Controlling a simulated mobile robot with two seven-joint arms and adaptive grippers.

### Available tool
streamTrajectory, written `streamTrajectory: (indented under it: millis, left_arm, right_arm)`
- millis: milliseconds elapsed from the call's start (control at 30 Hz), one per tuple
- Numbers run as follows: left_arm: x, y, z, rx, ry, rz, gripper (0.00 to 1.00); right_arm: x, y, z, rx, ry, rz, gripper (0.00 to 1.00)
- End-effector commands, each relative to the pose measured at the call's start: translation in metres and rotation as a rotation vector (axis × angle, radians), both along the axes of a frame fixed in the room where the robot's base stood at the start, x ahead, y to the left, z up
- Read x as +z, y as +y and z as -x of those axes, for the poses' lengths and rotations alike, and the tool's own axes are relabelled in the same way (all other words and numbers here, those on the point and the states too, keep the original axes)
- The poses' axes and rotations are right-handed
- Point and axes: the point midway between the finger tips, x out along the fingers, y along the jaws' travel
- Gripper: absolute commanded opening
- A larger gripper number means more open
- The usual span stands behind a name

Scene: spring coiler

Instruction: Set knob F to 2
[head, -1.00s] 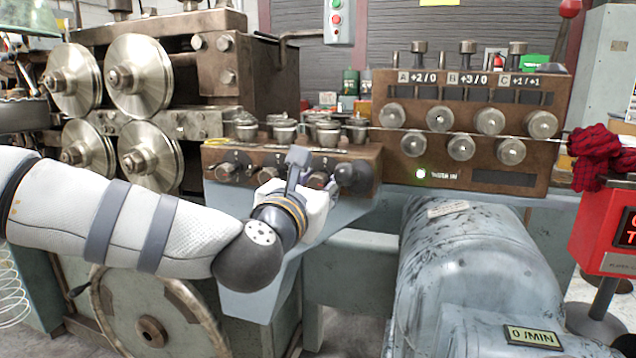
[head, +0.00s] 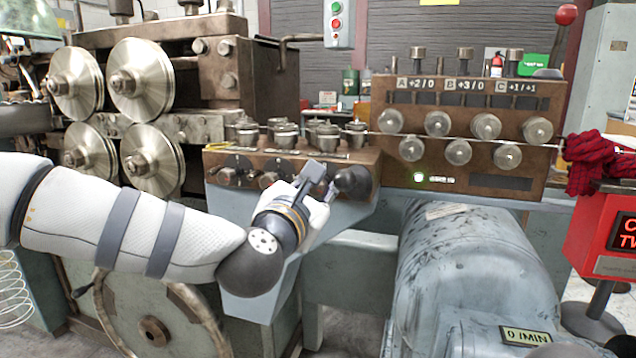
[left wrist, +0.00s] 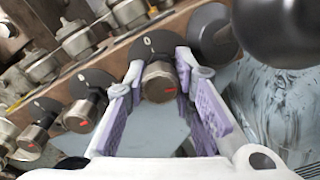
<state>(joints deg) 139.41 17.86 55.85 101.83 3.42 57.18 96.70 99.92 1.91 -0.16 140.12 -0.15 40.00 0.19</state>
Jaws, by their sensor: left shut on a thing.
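My left gripper (head: 322,182) is at the front of the brown control box, at the right part of its knob row. In the left wrist view its purple-padded fingers stand on both sides of a round metal knob (left wrist: 158,82) and are shut on it. This knob has a red mark on its front face and a black dial plate behind it, with a 0 at the top. No letter is readable, so I cannot tell from it which knob this is. In the head view my gripper hides the knob. My right gripper is not in view.
Two similar knobs (left wrist: 82,114) (left wrist: 33,138) sit left of the held one. Metal posts (head: 284,134) line the box top. A grey motor housing (head: 465,255) is below right.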

Motion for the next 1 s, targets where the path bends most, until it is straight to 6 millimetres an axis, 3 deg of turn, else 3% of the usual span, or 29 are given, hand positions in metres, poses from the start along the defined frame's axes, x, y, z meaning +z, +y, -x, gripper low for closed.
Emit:
streamTrajectory:
  millis: [1000]
  left_arm:
    - [0.006, 0.001, 0.001, 0.003, -0.299, -0.911, 0.00]
  right_arm:
    - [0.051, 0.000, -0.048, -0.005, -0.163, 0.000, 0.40]
